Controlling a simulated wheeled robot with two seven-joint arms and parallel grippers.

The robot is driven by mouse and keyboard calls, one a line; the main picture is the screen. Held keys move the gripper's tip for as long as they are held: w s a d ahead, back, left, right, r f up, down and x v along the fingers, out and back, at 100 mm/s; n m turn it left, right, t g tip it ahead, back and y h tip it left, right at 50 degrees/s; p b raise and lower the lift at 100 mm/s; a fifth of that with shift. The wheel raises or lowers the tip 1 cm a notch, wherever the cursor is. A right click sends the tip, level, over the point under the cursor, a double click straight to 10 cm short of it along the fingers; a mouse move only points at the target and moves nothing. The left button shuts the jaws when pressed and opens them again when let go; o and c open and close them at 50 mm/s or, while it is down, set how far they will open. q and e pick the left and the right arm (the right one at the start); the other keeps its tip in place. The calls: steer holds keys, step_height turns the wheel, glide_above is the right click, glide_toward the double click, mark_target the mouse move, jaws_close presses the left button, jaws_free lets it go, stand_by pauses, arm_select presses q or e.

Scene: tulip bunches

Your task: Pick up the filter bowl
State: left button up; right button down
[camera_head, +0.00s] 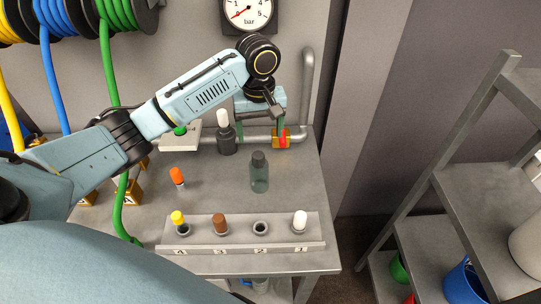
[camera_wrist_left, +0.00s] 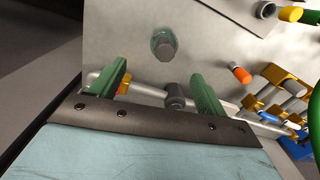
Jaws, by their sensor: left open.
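The likely filter bowl is a see-through green cylinder with a dark grey top (camera_head: 259,178), standing upright on the grey workbench. It also shows in the left wrist view (camera_wrist_left: 165,44), above and beyond the gap between the fingers. My left gripper (camera_head: 260,130) is over the back of the bench, behind the bowl in the head view and apart from it. Its green fingers (camera_wrist_left: 158,90) are spread wide with nothing held between them. My right gripper is not in view.
A rack (camera_head: 240,246) with numbered places holds yellow, brown and white-topped pieces; place 2 looks empty. An orange-capped piece (camera_head: 177,177) stands left of the bowl. A grey pipe (camera_head: 308,90) with fittings runs behind. Shelving (camera_head: 460,180) stands right; the bench around the bowl is clear.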

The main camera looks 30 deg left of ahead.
mark_target(258, 155)
arm_select(q)
steer(key=f, duration=0.4)
steer(key=s+f, duration=0.1)
steer(key=f, duration=0.2)
steer(key=shift+a+f, duration=0.15)
steer(key=shift+f, duration=0.8)
step_height(258, 155, down, 3)
steer(key=shift+w+a+r, duration=0.15)
steer(key=shift+f+b, duration=0.3)
steer(key=shift+f, duration=0.3)
steer(key=c, duration=1.1)
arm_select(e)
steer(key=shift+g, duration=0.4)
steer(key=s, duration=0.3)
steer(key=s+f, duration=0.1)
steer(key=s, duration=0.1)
